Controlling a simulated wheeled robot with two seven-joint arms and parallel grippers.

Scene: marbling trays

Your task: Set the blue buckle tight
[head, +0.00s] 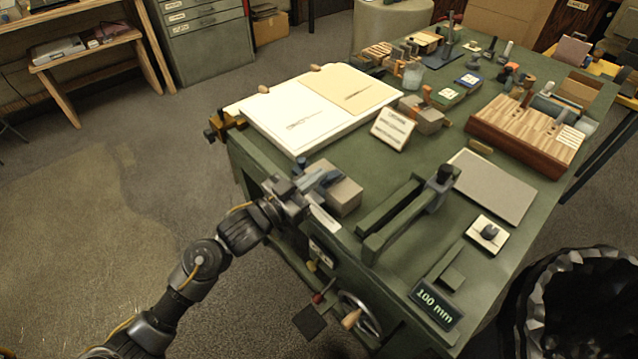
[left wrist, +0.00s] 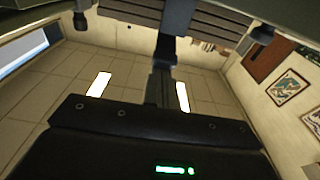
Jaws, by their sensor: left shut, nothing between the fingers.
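My left gripper (head: 302,186) is at the near left edge of the green workbench, beside a grey-tan block (head: 345,196). It is shut with nothing in it. A small blue-grey piece (head: 323,174) lies at the block's top, close to the fingertips. It may be the blue buckle, but it is too small and partly covered to be sure, and I cannot tell whether the fingers touch it. In the left wrist view the dark gripper (left wrist: 162,75) points up at a tiled surface with bright panels; no buckle is recognisable there. My right gripper is not in view.
The green workbench (head: 370,165) holds a white board (head: 300,125) with sheets, a green clamp-like frame (head: 395,220), a grey plate (head: 495,188) and a wooden slatted block (head: 525,130). A handwheel (head: 358,315) sticks out at the front. Open floor lies left.

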